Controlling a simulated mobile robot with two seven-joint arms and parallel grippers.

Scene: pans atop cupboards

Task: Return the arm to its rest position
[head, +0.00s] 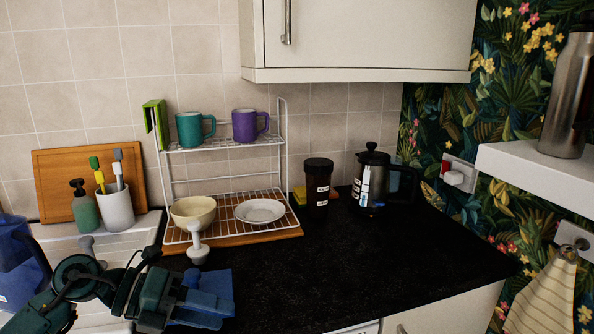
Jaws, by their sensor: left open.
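My left gripper (213,299) is at the lower left of the head view, with its arm coming in from the left edge. Its blue fingers point right and are apart, with nothing seen between them. It appears in front of the black worktop (330,270), below the wire rack (285,150). My right gripper is not in the view. No pan shows in this view.
The rack holds a teal mug (190,130), a purple mug (245,125), a cream bowl (193,212) and a white plate (260,211). A dark jar (318,187) and a black press pot (372,180) stand right. A cupboard (365,35) hangs above. The worktop's front is clear.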

